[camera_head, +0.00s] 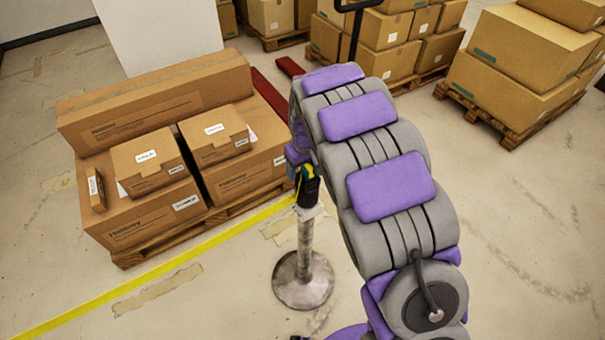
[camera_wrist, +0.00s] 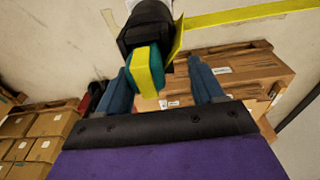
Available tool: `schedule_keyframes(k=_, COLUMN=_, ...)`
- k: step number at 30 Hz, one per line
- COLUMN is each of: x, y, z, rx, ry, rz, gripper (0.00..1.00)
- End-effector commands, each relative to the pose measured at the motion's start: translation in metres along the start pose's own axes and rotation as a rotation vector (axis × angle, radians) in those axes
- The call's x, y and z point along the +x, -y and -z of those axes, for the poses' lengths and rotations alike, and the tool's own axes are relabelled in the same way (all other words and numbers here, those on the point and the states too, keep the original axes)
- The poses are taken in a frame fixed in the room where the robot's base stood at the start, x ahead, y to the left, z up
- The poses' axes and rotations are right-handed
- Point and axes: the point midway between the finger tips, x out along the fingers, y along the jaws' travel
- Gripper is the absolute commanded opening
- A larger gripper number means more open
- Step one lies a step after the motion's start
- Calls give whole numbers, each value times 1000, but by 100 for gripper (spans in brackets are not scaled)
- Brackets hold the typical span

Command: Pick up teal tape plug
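The teal tape plug (camera_wrist: 157,66) is a teal block with a yellow band across it, at the black head (camera_wrist: 140,22) of a belt post. In the head view, the post's black head (camera_head: 310,188) stands upright with a small teal and yellow patch beside it, partly covered by my arm. My gripper (camera_wrist: 158,68) is open, with its two blue fingers apart. The plug shows between the fingertips, close to the left finger, with a wider gap on the right. I cannot tell whether a finger touches it.
A yellow belt (camera_head: 170,265) stretches from the post toward the lower left. The post's round base (camera_head: 303,280) stands on the floor. Stacked cartons (camera_head: 150,215) on a pallet are left of it. More pallets of boxes (camera_head: 520,60) stand behind. Floor at right is clear.

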Motion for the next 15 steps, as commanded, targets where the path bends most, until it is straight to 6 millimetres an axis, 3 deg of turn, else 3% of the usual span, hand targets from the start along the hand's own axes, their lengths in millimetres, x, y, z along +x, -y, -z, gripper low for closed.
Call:
schedule_keyframes(k=2, x=-1, y=-4, z=-2, rx=2, ry=-2, rz=3, gripper=60)
schedule_keyframes(k=15, x=1, y=0, z=0, rx=1, ry=3, rz=-1, gripper=18)
